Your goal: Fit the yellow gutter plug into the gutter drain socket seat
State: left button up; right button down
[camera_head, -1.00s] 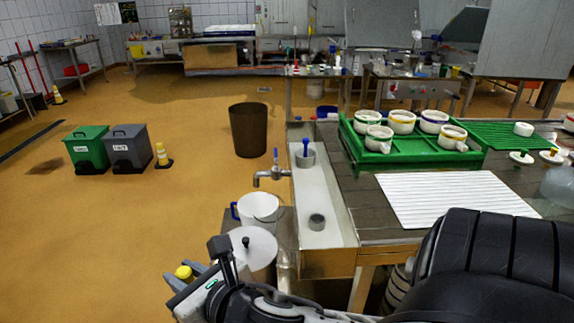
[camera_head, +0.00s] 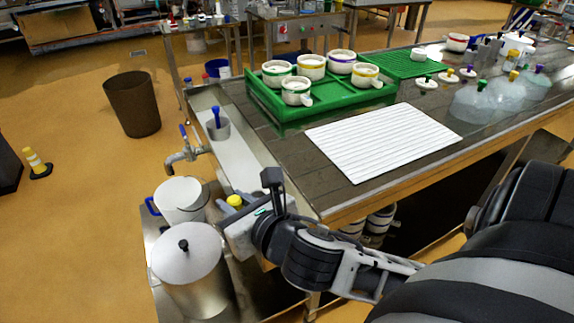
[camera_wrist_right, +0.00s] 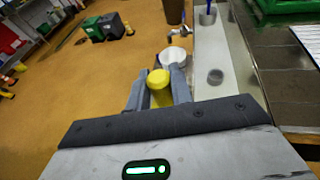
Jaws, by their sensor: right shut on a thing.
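The yellow gutter plug (camera_head: 235,200) is between the fingers of my right gripper (camera_head: 229,205). In the right wrist view its rounded yellow top (camera_wrist_right: 158,80) shows between the two grey fingers of the gripper (camera_wrist_right: 157,91). The grey round drain socket seat (camera_wrist_right: 215,76) stands in the pale gutter (camera_wrist_right: 207,48), to the right of and beyond the plug, apart from it. In the head view the gutter (camera_head: 238,160) runs along the table's left side; my gripper and wrist seem to hide the seat. My left gripper is not in view.
A tap (camera_head: 184,157) juts from the gutter's left side above a white bucket (camera_head: 180,200). A lidded metal pot (camera_head: 190,268) stands in front of it. A grey cup (camera_head: 217,130) with a blue-handled tool stands farther along the gutter. A green tray (camera_head: 270,102) holds several moulds.

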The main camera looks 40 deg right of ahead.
jog(key=w+d+f+m+h+b, duration=0.1)
jog(key=w+d+f+h, duration=0.1)
jog(key=d, duration=0.4)
jog(key=w+d+f+m+h+b, duration=0.1)
jog(key=w+d+m, duration=0.1)
jog(key=d, duration=0.3)
jog(key=w+d+f, duration=0.1)
jog(key=w+f, duration=0.3)
jog(key=w+d+f+b, duration=0.1)
jog(key=w+d+f, duration=0.1)
jog(key=w+f, duration=0.2)
jog(key=w+d+f+b, duration=0.1)
jog(key=w+f, duration=0.3)
jog(key=shift+w+d+f, duration=0.1)
jog(key=shift+d+f, duration=0.1)
jog(key=shift+f, duration=0.25)
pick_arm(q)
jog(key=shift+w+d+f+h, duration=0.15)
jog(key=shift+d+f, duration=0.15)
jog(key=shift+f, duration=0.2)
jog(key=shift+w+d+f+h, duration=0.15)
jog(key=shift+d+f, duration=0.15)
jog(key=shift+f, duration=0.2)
